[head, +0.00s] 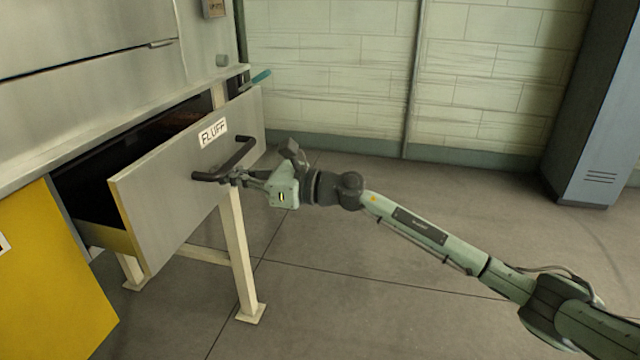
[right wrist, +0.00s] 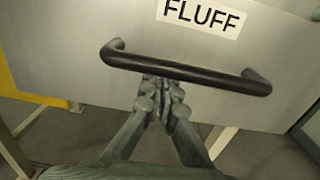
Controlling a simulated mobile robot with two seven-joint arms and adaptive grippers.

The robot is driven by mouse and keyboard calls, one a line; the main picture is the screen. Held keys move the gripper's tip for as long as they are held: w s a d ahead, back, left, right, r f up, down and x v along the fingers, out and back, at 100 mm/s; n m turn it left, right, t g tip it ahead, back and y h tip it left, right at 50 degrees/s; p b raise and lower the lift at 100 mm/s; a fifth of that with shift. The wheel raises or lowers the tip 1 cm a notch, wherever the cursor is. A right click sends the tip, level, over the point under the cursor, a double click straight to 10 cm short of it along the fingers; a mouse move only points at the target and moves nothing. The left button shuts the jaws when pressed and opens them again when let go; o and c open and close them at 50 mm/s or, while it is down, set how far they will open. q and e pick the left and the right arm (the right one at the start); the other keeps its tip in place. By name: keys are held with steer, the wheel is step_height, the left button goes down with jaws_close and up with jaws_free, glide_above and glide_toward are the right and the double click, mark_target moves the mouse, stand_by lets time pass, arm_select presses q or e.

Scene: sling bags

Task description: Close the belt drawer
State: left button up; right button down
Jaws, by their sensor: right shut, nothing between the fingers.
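The drawer (head: 165,200) stands pulled out of the metal bench, with a grey front labelled "FLUFF" and a dark inside. Its black bar handle (head: 238,160) runs across the front. In the right wrist view the handle (right wrist: 185,70) crosses above my fingers. My right gripper (head: 240,180) is shut and empty, its fingertips at the handle's lower side. In the right wrist view the fingertips (right wrist: 160,90) meet just under the bar, close to the drawer front; I cannot tell whether they touch it. My left gripper is not in view.
A yellow panel (head: 60,270) is at the left under the bench. A pale bench leg (head: 240,255) stands below the drawer. A blue-grey locker (head: 600,110) is at the right by the brick wall. The floor between is clear.

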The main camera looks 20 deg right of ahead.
steer(key=b+x, duration=0.1)
steer(key=x, duration=0.9)
steer(key=shift+w+a, duration=0.25)
steer(key=shift+a, duration=0.05)
steer(key=shift+w+a, duration=0.45)
steer(key=shift+a, duration=0.15)
arm_select(q)
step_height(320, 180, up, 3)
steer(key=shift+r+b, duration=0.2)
steer(key=shift+b, duration=0.1)
arm_select(e)
steer(key=shift+r, duration=0.15)
